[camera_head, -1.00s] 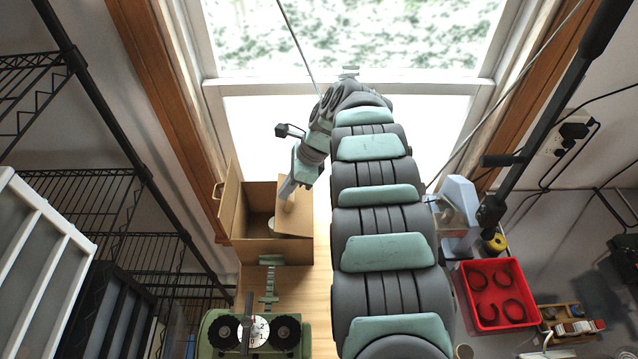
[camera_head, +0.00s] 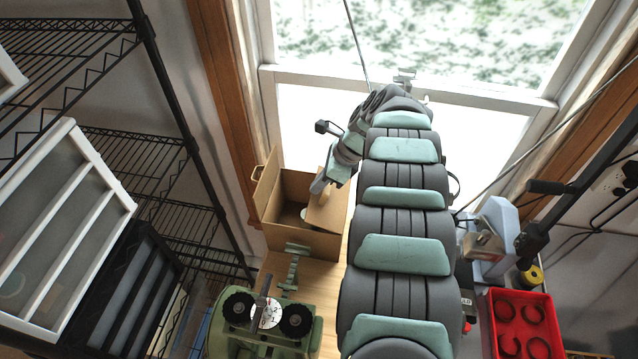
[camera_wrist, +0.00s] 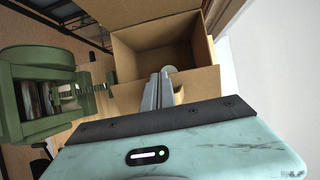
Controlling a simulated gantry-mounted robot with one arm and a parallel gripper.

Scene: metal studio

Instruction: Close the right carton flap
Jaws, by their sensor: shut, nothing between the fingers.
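The open cardboard carton (camera_head: 296,243) stands on the wooden bench below the window. Its right flap (camera_head: 325,212) leans inward over the right part of the opening. The left flap (camera_head: 267,184) stands up. In the wrist view the carton (camera_wrist: 203,50) shows its open inside, with one flap near the fingers (camera_wrist: 197,84) and another raised on the far side (camera_wrist: 130,14). My gripper (camera_head: 318,188) is shut and empty at the right flap; its fingers (camera_wrist: 160,90) appear to touch or nearly touch it. A pale round item (camera_head: 304,213) lies inside, partly hidden.
A green machine with black knobs (camera_head: 265,318) stands on the near side of the carton. A red tray (camera_head: 521,325) and a pale blue device (camera_head: 492,240) are right of my arm. Wire shelves (camera_head: 150,160) rise at left. Bare bench (camera_head: 318,277) shows beside the carton.

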